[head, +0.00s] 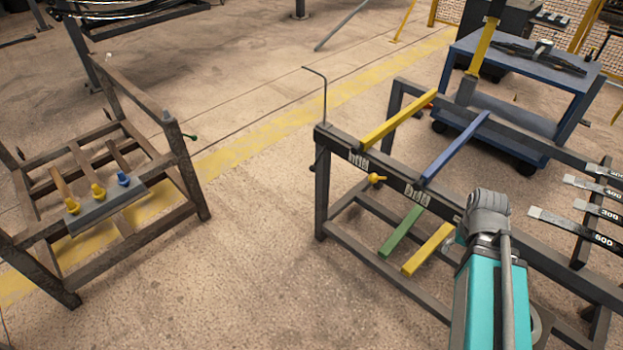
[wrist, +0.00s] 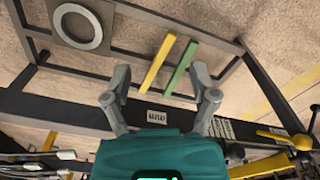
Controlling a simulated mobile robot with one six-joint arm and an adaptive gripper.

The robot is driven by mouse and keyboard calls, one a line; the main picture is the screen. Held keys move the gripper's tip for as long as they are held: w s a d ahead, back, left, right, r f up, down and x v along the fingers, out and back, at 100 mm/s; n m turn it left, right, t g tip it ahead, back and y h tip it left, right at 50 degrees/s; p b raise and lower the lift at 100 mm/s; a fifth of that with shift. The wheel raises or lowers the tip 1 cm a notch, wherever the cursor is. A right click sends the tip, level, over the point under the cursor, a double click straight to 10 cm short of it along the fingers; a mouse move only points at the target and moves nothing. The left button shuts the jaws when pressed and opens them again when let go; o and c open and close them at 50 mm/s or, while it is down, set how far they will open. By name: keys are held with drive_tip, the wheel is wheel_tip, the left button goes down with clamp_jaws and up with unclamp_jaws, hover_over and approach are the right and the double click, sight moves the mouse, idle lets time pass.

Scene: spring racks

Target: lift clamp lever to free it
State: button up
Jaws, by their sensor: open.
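A small yellow clamp lever (head: 377,179) sits on the front rail of the dark spring rack (head: 340,238), left of my arm. In the wrist view, a yellow lever with a round hub (wrist: 300,142) shows at the right edge, apart from my fingers. My gripper (wrist: 160,78) is open, with nothing between its fingers. Its fingers point across the rack rail toward a lower yellow bar (wrist: 157,62) and green bar (wrist: 180,67). In the head view my arm hides the gripper.
Yellow (head: 398,120) and blue (head: 457,145) bars cross the rack top. Labelled leaf strips (head: 575,228) jut out at right. A bent rod (head: 325,95) rises at the rack corner. A second rack (head: 190,185) stands left, with free floor between. A blue cart (head: 510,60) stands behind.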

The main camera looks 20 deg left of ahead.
wheel_tip(320, 180, down, 23)
drive_tip(key=w+b, duration=0.2)
drive_tip(key=b, duration=2)
drive_tip(key=w+a+f+m+t+h+b, duration=0.1)
drive_tip(key=w+a+f+t+h+b, duration=0.15)
drive_tip(key=w+f+b, duration=0.45)
drive_tip(key=w+a+r+m+t+h+b, duration=0.1)
drive_tip(key=w+a+r+t, duration=0.15)
drive_tip(key=a, duration=0.45)
drive_tip(key=w+a+r+t+h, duration=0.2)
drive_tip(key=w+a, duration=0.2)
drive_tip(key=a, duration=0.3)
drive_tip(key=w+a+r+m+t+h+b, duration=0.1)
drive_tip(key=w+a+r+t, duration=0.2)
drive_tip(key=a, duration=0.5)
drive_tip(key=a+r+t+y, duration=0.1)
drive_tip(key=a+r+t, duration=0.1)
drive_tip(key=a, duration=0.7)
drive_tip(key=s+a+r+n+t+y, duration=0.1)
drive_tip(key=a+r+t+y, duration=0.1)
drive_tip(key=a, duration=0.8)
drive_tip(key=s+a+r+t+y, duration=0.1)
drive_tip(key=a+r+t, duration=0.2)
drive_tip(key=a, duration=0.6)
drive_tip(key=shift+s+a+r+n+t, duration=0.2)
drive_tip(key=shift+a+r+n+t, duration=0.1)
drive_tip(key=shift+r, duration=0.65)
drive_tip(key=shift+w, duration=0.2)
